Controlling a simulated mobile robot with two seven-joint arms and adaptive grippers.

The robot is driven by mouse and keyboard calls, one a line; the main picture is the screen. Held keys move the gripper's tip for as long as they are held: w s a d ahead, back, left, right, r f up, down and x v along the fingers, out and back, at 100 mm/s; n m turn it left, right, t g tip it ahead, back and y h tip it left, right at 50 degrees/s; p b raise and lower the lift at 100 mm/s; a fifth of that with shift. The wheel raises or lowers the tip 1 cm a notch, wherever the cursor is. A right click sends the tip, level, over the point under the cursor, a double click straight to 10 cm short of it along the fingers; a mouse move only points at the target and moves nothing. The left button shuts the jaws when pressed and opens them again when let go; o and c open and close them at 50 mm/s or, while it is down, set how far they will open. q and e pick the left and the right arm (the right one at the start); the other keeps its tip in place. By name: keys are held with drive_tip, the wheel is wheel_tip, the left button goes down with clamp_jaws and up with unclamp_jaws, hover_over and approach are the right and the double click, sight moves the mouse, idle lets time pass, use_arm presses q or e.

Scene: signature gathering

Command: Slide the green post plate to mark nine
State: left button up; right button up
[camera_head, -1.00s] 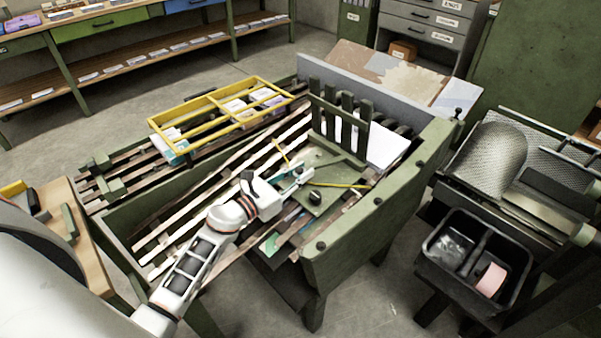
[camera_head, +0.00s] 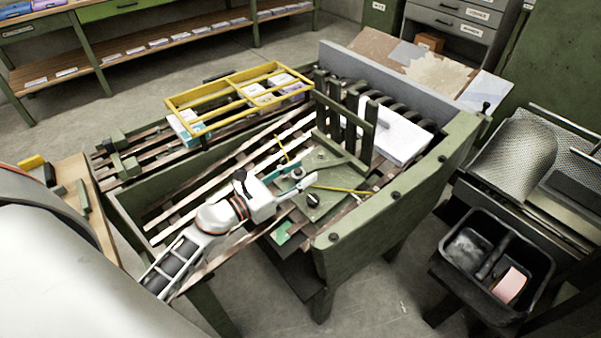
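The green post plate (camera_head: 322,157) lies on the slatted bed of the green bench, with several upright green posts (camera_head: 345,122) at its back edge. A dark round knob (camera_head: 313,200) stands on its front part. Yellow strips lie on and beside the plate. My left gripper (camera_head: 301,178) is low at the plate's left front side, by the knob. Its fingers are small and partly hidden, so I cannot tell whether they are open or touch the plate. No mark numbers are readable. My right gripper is not in view.
A white stack (camera_head: 400,137) lies right of the posts, by dark curved ribs. A yellow rack (camera_head: 185,101) with small packs spans the bench's back left. The bench's green front wall (camera_head: 400,212) bounds the bed. A black two-part bin (camera_head: 540,262) stands at right.

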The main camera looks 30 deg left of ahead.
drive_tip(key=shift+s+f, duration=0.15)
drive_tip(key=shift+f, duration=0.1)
use_arm(q)
drive_tip(key=v, duration=1.2)
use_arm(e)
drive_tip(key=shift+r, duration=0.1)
